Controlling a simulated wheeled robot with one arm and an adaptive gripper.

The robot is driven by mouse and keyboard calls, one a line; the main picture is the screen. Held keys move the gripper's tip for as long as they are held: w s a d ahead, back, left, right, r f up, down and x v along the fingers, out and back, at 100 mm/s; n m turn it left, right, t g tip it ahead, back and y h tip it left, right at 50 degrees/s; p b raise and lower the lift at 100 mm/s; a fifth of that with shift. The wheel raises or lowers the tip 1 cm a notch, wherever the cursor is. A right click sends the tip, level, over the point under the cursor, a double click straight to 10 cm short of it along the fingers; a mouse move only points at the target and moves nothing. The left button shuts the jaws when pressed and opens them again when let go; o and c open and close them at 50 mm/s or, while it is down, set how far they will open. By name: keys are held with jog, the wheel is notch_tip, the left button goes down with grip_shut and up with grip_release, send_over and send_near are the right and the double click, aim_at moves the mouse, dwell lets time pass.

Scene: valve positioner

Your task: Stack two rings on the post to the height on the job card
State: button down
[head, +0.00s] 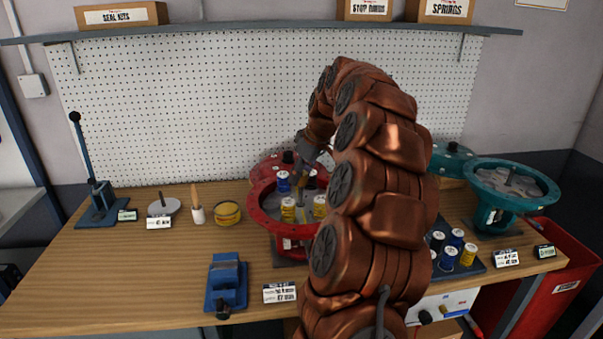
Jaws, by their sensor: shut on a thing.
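My gripper (301,180) is low over the red round housing (258,205), pointing down. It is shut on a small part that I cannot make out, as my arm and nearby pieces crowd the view. Inside the housing are blue pieces (283,182) and yellow pieces (288,210) with white tops. A grey disc with a short upright post (162,206) stands at the left of the bench. Printed cards lie in front of the disc (159,222) and at the front edge (280,293); their print is too small to read surely. I cannot tell which pieces are the rings.
A blue vise-like block (226,283) sits at the front. A lever press (98,204), a brush (196,207) and a yellow tin (227,213) are at left. A dark tray (478,268) with blue and yellow pieces and a teal housing (506,190) are at right. The left front bench is clear.

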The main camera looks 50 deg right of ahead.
aim_at(301, 186)
jog(key=shift+f+b, duration=1.25)
jog(key=shift+f, duration=0.7)
jog(key=c, duration=0.6)
grip_release()
jog(key=v, duration=1.2)
jog(key=shift+s, duration=0.1)
